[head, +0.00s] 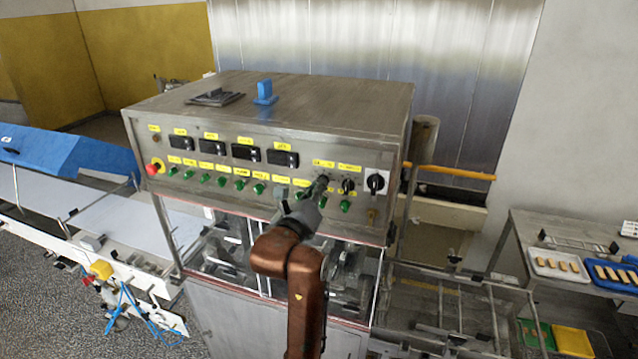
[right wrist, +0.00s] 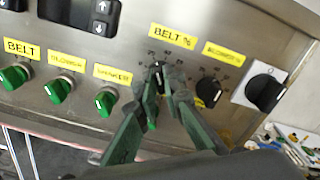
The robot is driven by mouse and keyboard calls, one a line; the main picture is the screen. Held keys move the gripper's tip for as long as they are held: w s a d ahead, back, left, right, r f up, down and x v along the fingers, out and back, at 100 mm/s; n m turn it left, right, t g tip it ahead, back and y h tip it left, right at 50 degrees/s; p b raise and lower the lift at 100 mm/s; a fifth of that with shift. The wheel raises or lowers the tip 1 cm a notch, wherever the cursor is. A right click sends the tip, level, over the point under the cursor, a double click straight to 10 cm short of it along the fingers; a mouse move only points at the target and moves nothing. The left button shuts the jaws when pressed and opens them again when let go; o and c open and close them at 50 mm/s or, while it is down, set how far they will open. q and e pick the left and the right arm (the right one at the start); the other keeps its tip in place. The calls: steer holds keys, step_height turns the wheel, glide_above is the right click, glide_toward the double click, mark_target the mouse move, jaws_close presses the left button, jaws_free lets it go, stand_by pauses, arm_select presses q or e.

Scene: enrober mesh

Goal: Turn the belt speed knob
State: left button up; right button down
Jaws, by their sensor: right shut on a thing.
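The belt speed knob (right wrist: 157,76) is a small black knob on the steel control panel (head: 300,140), under a yellow label reading "BELT %" (right wrist: 172,35). My right gripper (right wrist: 163,85) is shut on this knob, one finger on each side, and the fingers hide part of it. In the head view my right gripper (head: 318,188) reaches the panel from below and covers the knob. My left gripper is in neither view.
A black blower knob (right wrist: 208,88) and a larger rotary switch (right wrist: 266,92) sit to the right. Several green switches (right wrist: 58,91) are to the left. A red stop button (head: 153,169) is at the panel's left end. A table with trays (head: 560,263) stands at right.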

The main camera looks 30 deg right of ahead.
steer(key=shift+r+n, duration=0.15)
steer(key=shift+n, duration=0.35)
steer(key=shift+p, duration=0.3)
steer(key=c, duration=2.2)
jaws_free()
steer(key=shift+o, duration=0.8)
steer(key=shift+w, duration=0.1)
steer(key=shift+f, duration=0.2)
